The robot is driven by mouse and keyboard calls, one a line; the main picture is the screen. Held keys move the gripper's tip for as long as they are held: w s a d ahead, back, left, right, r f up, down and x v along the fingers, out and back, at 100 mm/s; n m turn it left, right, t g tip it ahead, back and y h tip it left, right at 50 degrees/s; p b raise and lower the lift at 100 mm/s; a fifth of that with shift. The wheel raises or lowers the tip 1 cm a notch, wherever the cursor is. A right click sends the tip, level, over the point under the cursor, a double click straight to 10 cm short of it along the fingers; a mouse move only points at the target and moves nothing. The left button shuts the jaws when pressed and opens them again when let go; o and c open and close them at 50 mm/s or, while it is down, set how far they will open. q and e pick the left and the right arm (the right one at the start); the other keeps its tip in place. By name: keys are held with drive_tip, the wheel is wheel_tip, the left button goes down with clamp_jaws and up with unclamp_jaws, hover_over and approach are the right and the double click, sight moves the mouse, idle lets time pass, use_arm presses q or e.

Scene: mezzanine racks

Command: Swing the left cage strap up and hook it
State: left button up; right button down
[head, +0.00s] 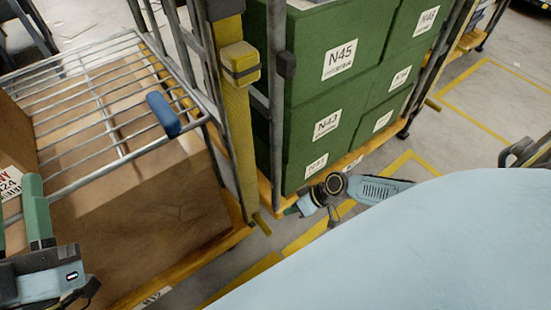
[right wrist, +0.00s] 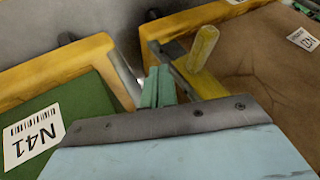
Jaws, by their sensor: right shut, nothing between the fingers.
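The left cage's yellow strap (head: 243,150) hangs down along the cage post in the head view, with a yellow block (head: 240,62) near its top. A yellow peg (head: 262,224) sticks out at its lower end. That peg (right wrist: 204,47) also shows in the right wrist view. My right gripper (head: 291,210) is shut and empty, just right of the peg and apart from it. Its green fingertips (right wrist: 158,84) are together left of the peg in the wrist view. My left gripper (head: 20,215) is open at the left edge, above a carton, with one finger partly cut off.
The left cage holds a brown carton (head: 150,210) under a wire shelf (head: 95,90) with a blue grip (head: 163,114). Green crates (head: 340,100) fill the right cage. Its wooden base edge is close to my right gripper. Open floor (head: 480,110) lies at right.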

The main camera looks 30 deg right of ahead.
drive_tip(key=shift+w+a+f, duration=0.1)
drive_tip(key=shift+a+f, duration=0.1)
drive_tip(key=shift+a, duration=0.7)
drive_tip(key=shift+w+a+f, duration=0.15)
drive_tip(key=shift+a+f, duration=0.1)
drive_tip(key=shift+a, duration=0.65)
drive_tip(key=shift+w+a+f, duration=0.1)
drive_tip(key=shift+a+f, duration=0.1)
drive_tip(key=shift+a, duration=0.7)
